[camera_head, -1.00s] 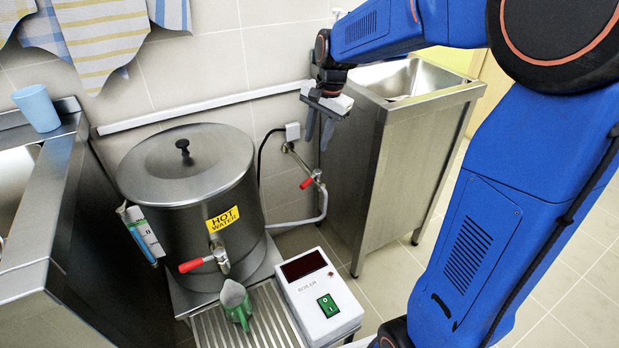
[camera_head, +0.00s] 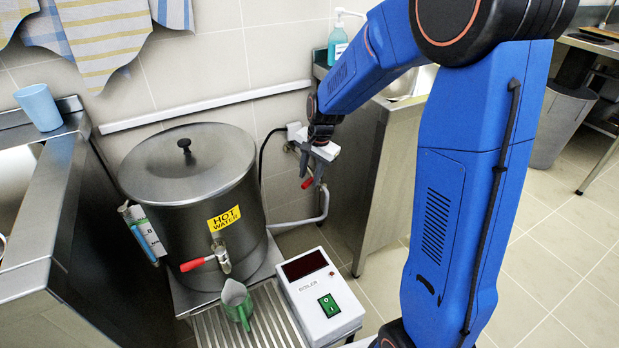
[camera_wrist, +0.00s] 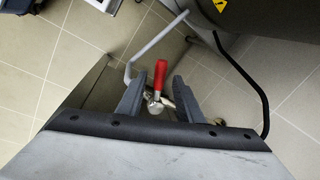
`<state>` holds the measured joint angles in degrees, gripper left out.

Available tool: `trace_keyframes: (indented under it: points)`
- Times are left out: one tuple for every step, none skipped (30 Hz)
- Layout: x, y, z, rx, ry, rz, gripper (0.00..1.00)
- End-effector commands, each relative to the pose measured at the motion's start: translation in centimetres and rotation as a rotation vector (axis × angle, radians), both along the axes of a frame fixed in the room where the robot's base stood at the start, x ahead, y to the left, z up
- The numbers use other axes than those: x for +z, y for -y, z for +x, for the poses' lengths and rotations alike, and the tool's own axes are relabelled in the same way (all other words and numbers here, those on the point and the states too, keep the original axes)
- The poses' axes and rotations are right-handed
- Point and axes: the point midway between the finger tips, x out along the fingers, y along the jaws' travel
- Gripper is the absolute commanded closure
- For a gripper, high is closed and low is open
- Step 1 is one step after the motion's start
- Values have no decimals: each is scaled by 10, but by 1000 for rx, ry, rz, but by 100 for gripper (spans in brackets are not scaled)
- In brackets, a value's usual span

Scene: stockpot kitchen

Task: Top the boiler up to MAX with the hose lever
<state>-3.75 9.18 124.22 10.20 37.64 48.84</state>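The boiler (camera_head: 190,225) is a lidded steel pot with a HOT WATER label and a red-handled tap (camera_head: 205,262). A narrow level gauge (camera_head: 143,235) stands on its left side; its level and MAX mark are too small to read. The red hose lever (camera_head: 307,183) is on the wall valve at the boiler's right. My gripper (camera_head: 311,172) is open and points down at this lever. In the wrist view, the red lever (camera_wrist: 160,75) shows between the two spread fingers (camera_wrist: 158,97), with a gap on each side. Contact is not visible.
A pale hose (camera_head: 298,221) bends from the valve towards the boiler. A white control box (camera_head: 320,295) with a green switch stands in front. A jug (camera_head: 236,300) stands on the drip grate below the tap. A steel sink cabinet (camera_head: 370,180) is close on the right.

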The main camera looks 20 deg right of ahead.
Motion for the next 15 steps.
trace_keyframes:
  points:
    - [-5,-1,1,0,-1,-1,67]
    - [-7,-1,1,1,-1,-1,67]
    - [-9,-1,1,1,-1,-1,67]
    - [-11,-1,1,1,-1,-1,67]
    - [-12,-1,2,1,-1,-1,67]
    - [-13,-2,2,1,0,0,67]
    - [-13,-2,2,1,0,0,67]
    - [-14,-2,2,1,0,0,67]
    - [-14,-2,2,1,1,-1,67]
    - [-14,-2,2,1,1,-1,67]
    - [-14,-2,2,1,1,-1,67]
    - [-14,-2,2,1,1,-1,67]
    - [-14,-2,2,1,1,-1,67]
    - [-14,-2,2,1,1,-1,67]
    - [-14,-2,2,1,0,0,72]
